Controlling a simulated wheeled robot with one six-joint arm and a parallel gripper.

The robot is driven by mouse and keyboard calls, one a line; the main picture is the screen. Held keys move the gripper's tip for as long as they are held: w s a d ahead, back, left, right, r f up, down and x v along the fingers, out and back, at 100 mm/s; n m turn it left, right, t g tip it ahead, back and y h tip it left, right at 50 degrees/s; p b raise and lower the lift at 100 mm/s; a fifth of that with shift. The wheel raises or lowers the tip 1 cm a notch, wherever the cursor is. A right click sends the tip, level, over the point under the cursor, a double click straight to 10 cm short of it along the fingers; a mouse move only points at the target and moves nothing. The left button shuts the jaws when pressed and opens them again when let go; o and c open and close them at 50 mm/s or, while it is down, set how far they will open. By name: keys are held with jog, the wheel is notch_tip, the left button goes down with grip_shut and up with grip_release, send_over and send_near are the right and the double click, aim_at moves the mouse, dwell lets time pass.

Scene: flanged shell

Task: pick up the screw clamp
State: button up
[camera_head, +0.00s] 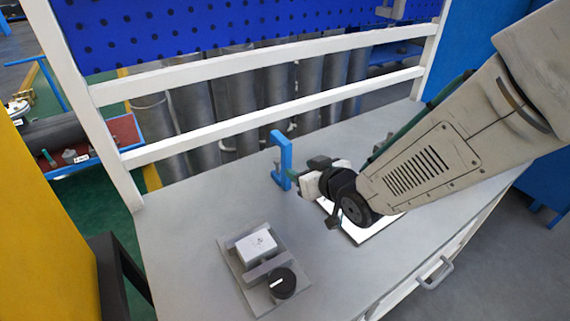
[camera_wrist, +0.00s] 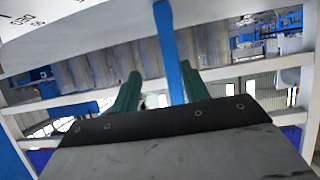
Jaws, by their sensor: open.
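The screw clamp (camera_head: 286,158) is a blue C-shaped frame. It stands upright on the grey table toward the back, just left of my gripper in the head view. My gripper (camera_head: 293,175) is open, with its tips right at the clamp's upright bar. In the wrist view the clamp's blue bar (camera_wrist: 169,45) runs up between the two green fingers of my gripper (camera_wrist: 162,82), nearer the right finger. I cannot tell whether either finger touches it. The lower part of the bar is hidden behind the gripper body in the wrist view.
A grey fixture plate (camera_head: 235,266) with a white box (camera_head: 256,245) and a black knob (camera_head: 282,284) lies at the table's front left. A white panel (camera_head: 352,232) lies under my arm. White rails (camera_head: 270,95) stand along the back edge. The table between the fixture and clamp is clear.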

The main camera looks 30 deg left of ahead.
jog(key=shift+s+a+f, duration=0.3)
jog(key=shift+s+a, duration=0.1)
jog(key=shift+a, duration=0.2)
jog(key=shift+a+f, duration=0.15)
jog(key=shift+a, duration=0.25)
jog(key=x, duration=0.7)
jog(key=shift+f, duration=0.2)
jog(key=shift+r+y, duration=0.1)
jog(key=shift+y, duration=0.2)
grip_shut()
